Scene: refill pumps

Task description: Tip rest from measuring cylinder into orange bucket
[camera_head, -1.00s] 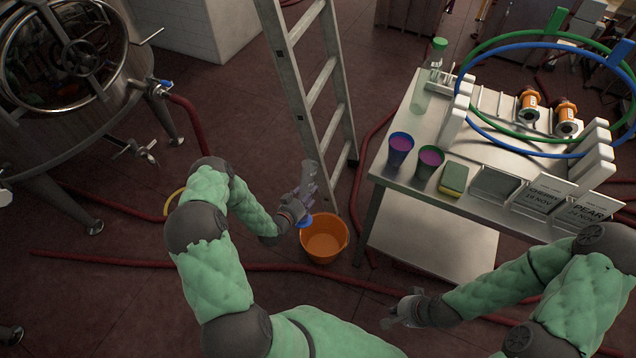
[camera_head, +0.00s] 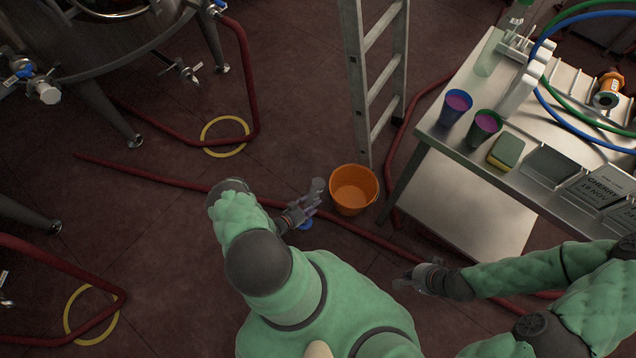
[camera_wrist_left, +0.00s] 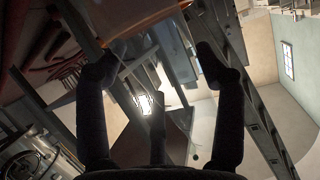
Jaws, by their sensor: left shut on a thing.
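The orange bucket (camera_head: 353,204) stands upright on the floor at the foot of the ladder, left of the metal table. My left gripper (camera_head: 308,203) is shut on a clear grey measuring cylinder (camera_head: 318,186) with a blue base, left of the bucket in the head view. The cylinder's exact tilt and contents are too small to tell. In the left wrist view the gripper's fingers (camera_wrist_left: 157,68) stand apart around clear material, with an orange edge above that I cannot identify surely. My right gripper (camera_head: 405,280) is open and empty below the bucket in the picture.
The ladder (camera_head: 358,80) rises behind the bucket. The metal table (camera_head: 432,128) at right holds a blue cup (camera_head: 455,108), a green cup (camera_head: 484,127) and a sponge (camera_head: 506,151). A red hose (camera_head: 165,180) crosses the floor. A steel tank (camera_head: 130,35) stands upper left.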

